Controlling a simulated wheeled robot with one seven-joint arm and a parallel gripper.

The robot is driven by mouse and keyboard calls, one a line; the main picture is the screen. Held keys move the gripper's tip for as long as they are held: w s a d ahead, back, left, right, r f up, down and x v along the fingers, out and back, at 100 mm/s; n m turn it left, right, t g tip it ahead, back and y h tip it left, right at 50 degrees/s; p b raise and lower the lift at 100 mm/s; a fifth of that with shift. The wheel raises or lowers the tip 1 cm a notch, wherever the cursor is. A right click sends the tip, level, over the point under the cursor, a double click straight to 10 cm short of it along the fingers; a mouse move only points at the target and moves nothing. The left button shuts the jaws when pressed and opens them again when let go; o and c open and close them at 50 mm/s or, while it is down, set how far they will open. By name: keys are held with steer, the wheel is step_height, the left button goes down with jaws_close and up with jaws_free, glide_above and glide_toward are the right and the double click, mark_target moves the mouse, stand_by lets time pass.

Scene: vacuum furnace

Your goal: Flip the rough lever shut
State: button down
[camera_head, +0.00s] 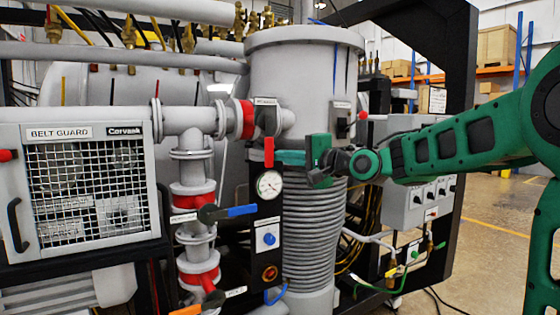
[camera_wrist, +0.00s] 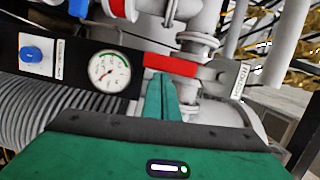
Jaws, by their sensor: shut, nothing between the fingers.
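The red-handled lever (camera_head: 268,152) hangs straight down from its grey valve body (camera_head: 266,120), above the round gauge. In the wrist view the red handle (camera_wrist: 171,65) lies across the picture, with a small tag (camera_wrist: 239,82) beside its grey hub that seems to read ROUGH. My gripper (camera_head: 280,157) is shut and empty, its fingertips just right of the handle. In the wrist view the closed fingers (camera_wrist: 160,88) reach up to the handle's edge. I cannot tell whether they touch it.
The gauge (camera_head: 269,185) and black panel (camera_head: 267,235) sit below the lever. A blue-handled lever (camera_head: 240,210) sticks out lower left. The belt guard (camera_head: 85,185) is at left. The grey ribbed column (camera_head: 315,235) stands behind my gripper. Open floor (camera_head: 495,225) lies at right.

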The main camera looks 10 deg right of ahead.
steer(key=shift+a, duration=0.2)
steer(key=s+d, duration=0.7)
steer(key=d, duration=0.2)
steer(key=shift+d, duration=0.25)
steer(key=shift+f, duration=0.1)
stand_by(0.3)
